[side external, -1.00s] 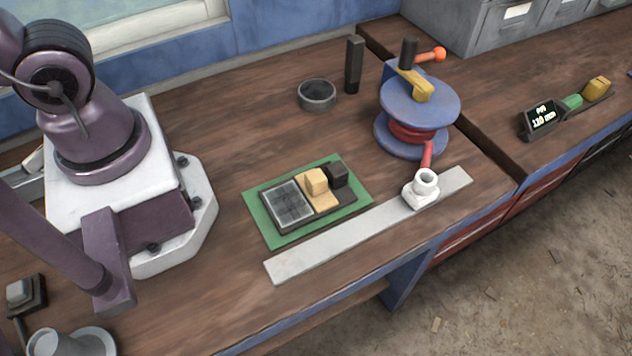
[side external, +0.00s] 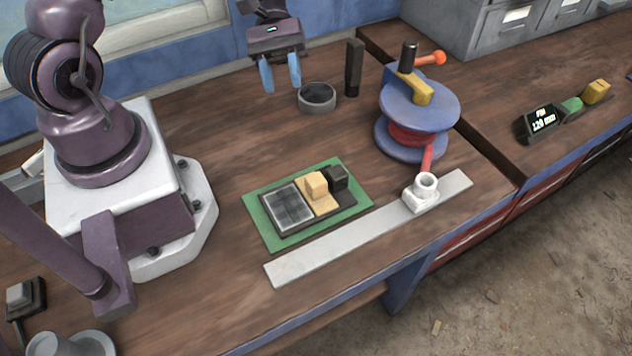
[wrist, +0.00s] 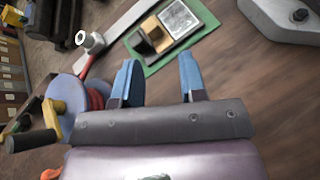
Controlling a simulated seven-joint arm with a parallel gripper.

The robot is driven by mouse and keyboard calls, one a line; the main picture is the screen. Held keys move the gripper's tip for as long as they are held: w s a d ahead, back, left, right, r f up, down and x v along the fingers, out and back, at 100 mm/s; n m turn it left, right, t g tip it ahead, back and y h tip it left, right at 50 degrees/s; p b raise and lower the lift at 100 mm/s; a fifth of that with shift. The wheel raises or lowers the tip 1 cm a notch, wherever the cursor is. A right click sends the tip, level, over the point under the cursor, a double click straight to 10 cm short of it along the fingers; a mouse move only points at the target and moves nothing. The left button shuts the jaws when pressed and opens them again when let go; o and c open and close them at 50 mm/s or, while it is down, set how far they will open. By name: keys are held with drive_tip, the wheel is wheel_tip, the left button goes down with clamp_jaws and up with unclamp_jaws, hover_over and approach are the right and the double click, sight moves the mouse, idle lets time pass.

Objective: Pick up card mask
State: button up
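No part in view is labelled card mask, and I cannot tell for sure which one it is. A green mat (side external: 262,222) lies on the bench with a dark tray on it. The tray holds a grey gridded square plate (side external: 289,207), a pale wooden block (side external: 316,185) and a small black block (side external: 337,177). The plate also shows in the wrist view (wrist: 180,20). My gripper (side external: 281,88) is open and empty in the air, behind the mat and apart from it. Its blue fingers show spread in the wrist view (wrist: 158,66).
A dark ring (side external: 317,97) and an upright dark post (side external: 354,68) stand near my gripper. A blue spool device (side external: 420,104) stands to the right. A metal strip (side external: 330,246) with a white fitting (side external: 420,193) runs along the front. A small display (side external: 541,121) sits far right.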

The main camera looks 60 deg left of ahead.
sight(312, 174)
drive_tip(key=f+n+t+h, duration=0.1)
drive_tip(key=f+n+h, duration=0.1)
drive_tip(key=f, duration=0.1)
drive_tip(key=s+f+n+t+h, duration=0.1)
drive_tip(key=f+n+h, duration=0.1)
drive_tip(key=f, duration=0.2)
drive_tip(key=f+n+t+h, duration=0.2)
drive_tip(key=f, duration=0.2)
drive_tip(key=shift+s+a, duration=0.2)
drive_tip(key=shift+a, duration=0.1)
drive_tip(key=shift+n, duration=0.3)
drive_tip(key=d, duration=1.3)
drive_tip(key=c, duration=0.6)
